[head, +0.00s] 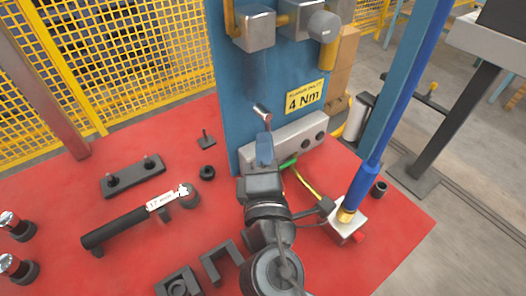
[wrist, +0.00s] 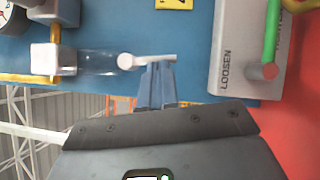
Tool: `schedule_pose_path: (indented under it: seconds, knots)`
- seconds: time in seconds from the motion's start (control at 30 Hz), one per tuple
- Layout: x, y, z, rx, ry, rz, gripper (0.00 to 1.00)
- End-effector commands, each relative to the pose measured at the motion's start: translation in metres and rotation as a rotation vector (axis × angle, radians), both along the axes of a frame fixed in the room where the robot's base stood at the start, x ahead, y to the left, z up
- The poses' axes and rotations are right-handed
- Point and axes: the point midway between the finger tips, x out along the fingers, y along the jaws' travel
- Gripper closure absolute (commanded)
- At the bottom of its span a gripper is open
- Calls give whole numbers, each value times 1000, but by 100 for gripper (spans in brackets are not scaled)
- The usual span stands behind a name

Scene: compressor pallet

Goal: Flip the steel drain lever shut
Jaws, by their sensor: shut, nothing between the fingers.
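The steel drain lever (head: 262,113) is a short silver bar with a rounded end, against the blue panel below the metal block. The arm hides part of the lower panel.
A grey block marked LOOSEN (wrist: 238,50) stands right of the fingers in the wrist view. The blue panel (head: 235,100) carries a yellow 4 Nm label (head: 305,97). A torque wrench (head: 125,222) and black holders lie on the red table (head: 110,270). A blue post rises at right.

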Motion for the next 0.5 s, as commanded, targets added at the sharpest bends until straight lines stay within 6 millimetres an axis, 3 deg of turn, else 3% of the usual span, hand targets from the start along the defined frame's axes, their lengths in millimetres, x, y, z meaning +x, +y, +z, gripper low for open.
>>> schedule_pose_path:
  seconds: [0.23, 0.5]
  knots:
    - [5, -9, -12, -153, -105, -3, 100]
    - [12, -18, -7, -263, -180, -2, 100]
